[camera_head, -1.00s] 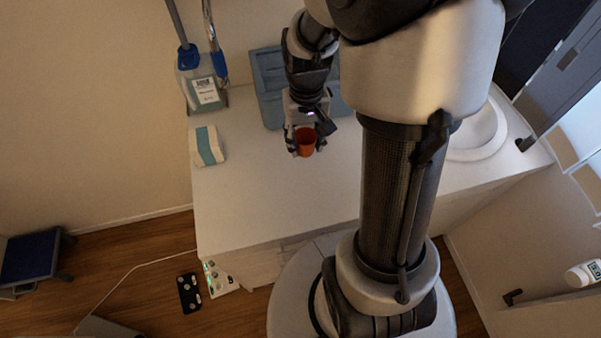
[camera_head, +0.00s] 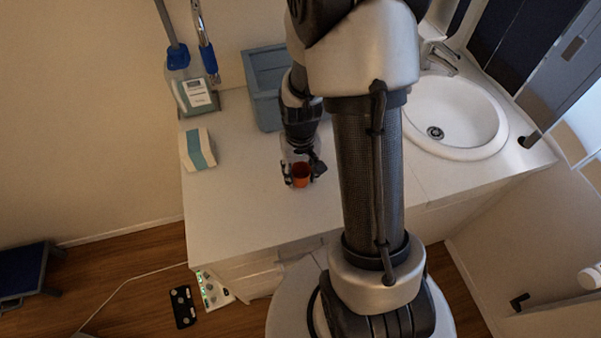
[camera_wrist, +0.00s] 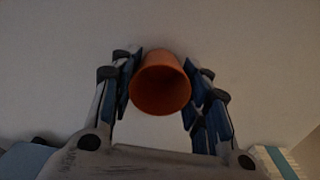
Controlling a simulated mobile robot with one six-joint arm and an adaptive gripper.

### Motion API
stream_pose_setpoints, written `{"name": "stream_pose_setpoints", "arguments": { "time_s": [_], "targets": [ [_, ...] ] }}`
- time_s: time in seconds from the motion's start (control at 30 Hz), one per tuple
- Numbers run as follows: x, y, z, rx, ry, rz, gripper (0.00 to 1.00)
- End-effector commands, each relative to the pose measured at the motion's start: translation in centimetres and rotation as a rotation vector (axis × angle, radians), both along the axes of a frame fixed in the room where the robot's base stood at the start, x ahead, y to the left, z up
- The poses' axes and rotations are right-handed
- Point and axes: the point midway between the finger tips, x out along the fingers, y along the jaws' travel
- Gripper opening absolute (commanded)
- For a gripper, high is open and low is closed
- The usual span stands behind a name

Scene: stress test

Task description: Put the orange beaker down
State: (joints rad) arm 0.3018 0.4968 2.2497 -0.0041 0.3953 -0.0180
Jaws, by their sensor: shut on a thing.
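The orange beaker (camera_head: 301,176) is between the fingers of my gripper (camera_head: 300,181), over the white countertop (camera_head: 240,205). In the wrist view the beaker (camera_wrist: 160,86) sits with its open mouth facing the camera, and the blue-padded fingers of my gripper (camera_wrist: 160,92) close on its left and right sides. I cannot tell whether its base touches the countertop.
A blue-grey bin (camera_head: 264,88) stands behind my gripper. A white and teal pack (camera_head: 198,150) lies to the left, and a labelled container (camera_head: 193,95) stands behind it. A round sink (camera_head: 455,115) is at the right. The counter left of the beaker is clear.

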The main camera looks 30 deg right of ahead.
Motion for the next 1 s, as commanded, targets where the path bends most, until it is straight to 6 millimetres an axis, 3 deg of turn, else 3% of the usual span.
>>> {"name": "stream_pose_setpoints", "arguments": {
  "time_s": [0.23,0.27,0.57,0.87,1.0],
  "targets": [
    [0.0,0.0,-0.4,0.0,0.0,0.0,0.2],
    [0.0,0.0,-0.3,0.0,0.0,0.0,0.43],
    [0.0,0.0,-0.2,0.0,0.0,0.0,0.63],
    [0.0,0.0,-0.2,0.0,-0.001,0.0,0.63],
    [0.1,0.0,0.9,-0.001,-0.004,0.0,0.63]
  ]
}}
